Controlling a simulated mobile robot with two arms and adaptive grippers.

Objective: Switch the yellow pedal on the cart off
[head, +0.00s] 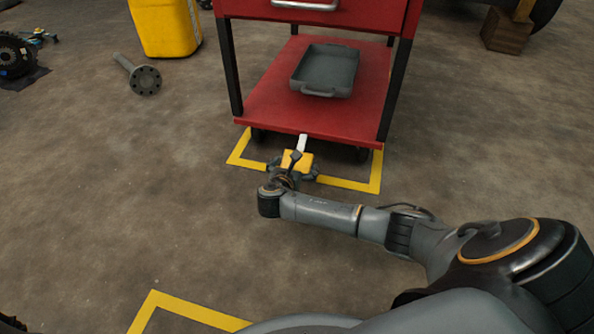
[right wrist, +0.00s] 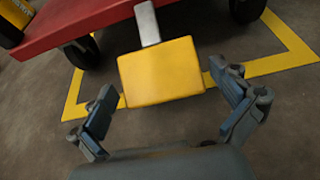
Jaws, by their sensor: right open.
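The yellow pedal (right wrist: 162,72) is a flat block on a pale metal arm that slopes up to the red cart (head: 330,124). In the head view the pedal (head: 301,160) sits low at the cart's front edge, partly hidden by my right gripper (head: 293,170). In the right wrist view my right gripper (right wrist: 165,97) is open, with one finger on each side of the pedal. The pedal's front edge lies between the fingertips, with gaps on both sides, so the fingers are not closed on it. My left gripper is not in view.
A grey tray (head: 325,72) lies on the cart's lower shelf. The cart stands on wheels inside a yellow floor marking (head: 345,184). A yellow bin (head: 165,27) and a flanged shaft (head: 145,80) are at the back left. The floor left of my arm is clear.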

